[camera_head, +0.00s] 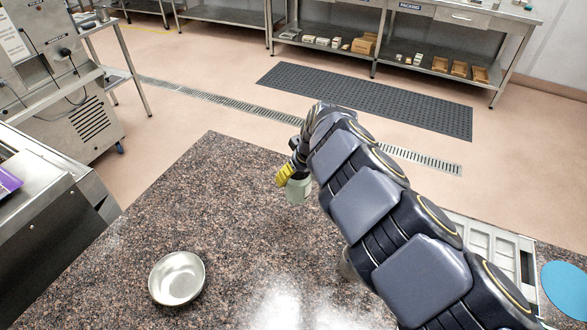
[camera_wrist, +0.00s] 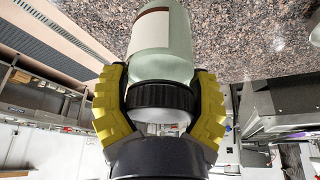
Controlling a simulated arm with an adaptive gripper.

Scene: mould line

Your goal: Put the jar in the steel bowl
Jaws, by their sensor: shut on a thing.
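The jar is pale green with a black lid and a label. In the head view the jar (camera_head: 298,190) is at the far part of the speckled counter, partly hidden by my gripper. My gripper (camera_head: 286,177) has yellow fingers and is shut on it. In the wrist view the jar (camera_wrist: 160,60) lies between the yellow fingers of my gripper (camera_wrist: 160,98), which close around its black lid. The steel bowl (camera_head: 177,278) is empty and sits at the front left of the counter, well apart from the jar. I cannot tell if the jar touches the counter.
The speckled granite counter (camera_head: 215,210) is clear between the jar and bowl. A white compartmented tray (camera_head: 480,240) and a blue disc (camera_head: 567,287) are at the right, beyond my arm. Something partly hidden stands beside my arm at the counter's middle.

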